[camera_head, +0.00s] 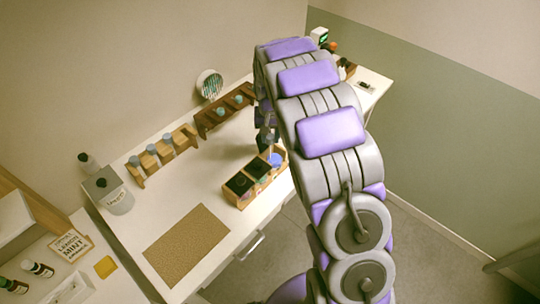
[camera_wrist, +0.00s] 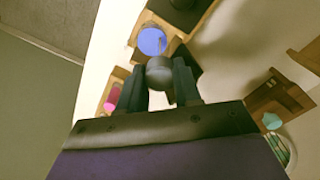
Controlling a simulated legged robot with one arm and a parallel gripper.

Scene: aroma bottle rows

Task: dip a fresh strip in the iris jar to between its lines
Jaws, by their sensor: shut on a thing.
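My gripper (camera_wrist: 160,84) is shut on a grey round-ended piece (camera_wrist: 160,70). In the wrist view, an open jar with a blue inside (camera_wrist: 151,40) shows just beyond that piece. In the head view this blue jar (camera_head: 276,159) stands at the right end of a wooden tray (camera_head: 243,206), and my gripper (camera_head: 266,143) is above and close to it, partly hidden by my arm. The tray also holds two dark-topped jars (camera_head: 239,184). No jar label can be read, so I cannot tell which is iris. No paper strip shows clearly.
Wooden racks with blue-topped bottles (camera_head: 166,138) stand along the back. A pink-topped item (camera_wrist: 113,100) is at left in the wrist view. The tabletop between mat and racks is clear.

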